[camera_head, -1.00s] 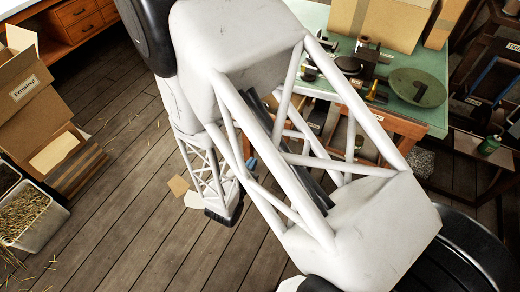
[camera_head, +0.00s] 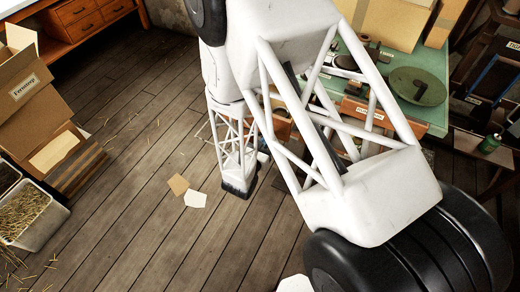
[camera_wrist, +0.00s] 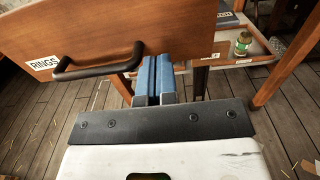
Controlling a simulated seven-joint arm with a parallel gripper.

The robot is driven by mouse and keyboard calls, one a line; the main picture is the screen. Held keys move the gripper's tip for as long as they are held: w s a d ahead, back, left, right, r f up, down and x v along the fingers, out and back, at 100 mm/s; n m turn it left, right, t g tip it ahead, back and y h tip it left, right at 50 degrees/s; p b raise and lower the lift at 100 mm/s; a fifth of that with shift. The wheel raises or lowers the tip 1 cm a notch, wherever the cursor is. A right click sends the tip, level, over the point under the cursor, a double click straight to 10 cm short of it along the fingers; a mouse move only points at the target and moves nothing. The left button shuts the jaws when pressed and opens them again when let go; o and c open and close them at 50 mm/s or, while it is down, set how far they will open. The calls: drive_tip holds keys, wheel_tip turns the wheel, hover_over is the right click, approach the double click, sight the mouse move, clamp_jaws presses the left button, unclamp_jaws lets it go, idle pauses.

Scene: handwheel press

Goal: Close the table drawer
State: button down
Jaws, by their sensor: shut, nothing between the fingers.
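In the wrist view the wooden drawer front (camera_wrist: 88,38) fills the upper left. It has a black bar handle (camera_wrist: 98,68) and a "RINGS" label. My gripper (camera_wrist: 153,62) has blue fingers that are shut and empty. The fingertips overlap the right part of the drawer front, right of the handle; I cannot tell whether they touch it. In the head view the green-topped table (camera_head: 428,112) stands at the upper right, and my arm hides much of its front. My fingers are mostly hidden there, so the drawer's opening is unclear.
A green jar (camera_wrist: 243,43) stands on a low shelf beyond the gripper in the wrist view. Cardboard boxes (camera_head: 388,20) and a round dark disc (camera_head: 417,86) are on the table. The plank floor to the left is mostly clear, with two paper scraps (camera_head: 195,199).

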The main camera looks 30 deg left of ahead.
drive_tip(key=shift+w, duration=2.1)
drive_tip(key=shift+w, duration=0.1)
drive_tip(key=w, duration=2.2)
drive_tip(key=shift+w, duration=0.15)
drive_tip(key=shift+w+r, duration=0.1)
drive_tip(key=shift+w, duration=0.4)
drive_tip(key=s, duration=1.5)
